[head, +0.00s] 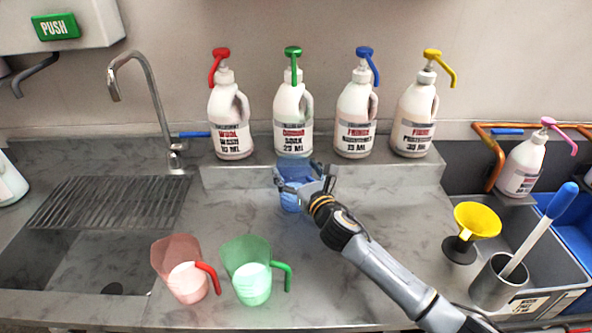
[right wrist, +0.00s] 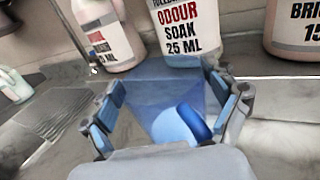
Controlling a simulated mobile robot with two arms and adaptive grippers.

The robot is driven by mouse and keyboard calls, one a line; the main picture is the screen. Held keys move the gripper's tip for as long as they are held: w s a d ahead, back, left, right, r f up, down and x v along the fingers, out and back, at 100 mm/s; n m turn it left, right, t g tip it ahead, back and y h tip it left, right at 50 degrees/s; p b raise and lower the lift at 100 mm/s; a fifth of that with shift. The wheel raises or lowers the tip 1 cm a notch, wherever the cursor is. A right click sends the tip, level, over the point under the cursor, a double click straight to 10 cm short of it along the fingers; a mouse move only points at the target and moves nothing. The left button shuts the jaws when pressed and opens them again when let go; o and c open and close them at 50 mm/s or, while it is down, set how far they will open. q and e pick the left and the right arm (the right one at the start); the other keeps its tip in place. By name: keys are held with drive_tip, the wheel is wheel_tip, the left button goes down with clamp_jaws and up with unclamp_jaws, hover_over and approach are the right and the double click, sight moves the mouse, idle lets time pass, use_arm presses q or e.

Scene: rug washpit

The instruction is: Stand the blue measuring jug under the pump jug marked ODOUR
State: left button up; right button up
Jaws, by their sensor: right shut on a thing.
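The blue measuring jug (head: 290,201) is see-through and upright, at the front edge of the ledge, directly in front of the ODOUR pump jug. My right gripper (head: 303,184) is shut on it near its upper part. In the right wrist view the blue jug (right wrist: 160,92) sits between the two fingers, with a pale blue round patch inside. The pump jug marked ODOUR (head: 292,108) is white with a green pump and stands on the ledge. Its label also shows in the right wrist view (right wrist: 182,28). Whether the blue jug touches the counter I cannot tell. My left gripper is not in view.
White pump jugs with red (head: 230,115), blue (head: 356,115) and yellow (head: 415,115) pumps share the ledge (head: 225,178). A red jug (head: 178,262) and a green jug (head: 245,262) stand on the counter in front. A yellow funnel (head: 477,219) and metal pot (head: 496,285) are at right.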

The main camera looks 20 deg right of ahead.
drive_tip(key=shift+r, duration=0.1)
drive_tip(key=shift+f, duration=0.2)
drive_tip(key=o, duration=1.6)
drive_tip(key=shift+s+r, duration=0.1)
drive_tip(key=shift+s, duration=0.05)
drive_tip(key=s, duration=0.4)
drive_tip(key=s+d+b, duration=0.1)
drive_tip(key=s, duration=0.6)
drive_tip(key=shift+s+d+b, duration=0.25)
drive_tip(key=shift+s+b, duration=0.05)
drive_tip(key=shift+s, duration=0.1)
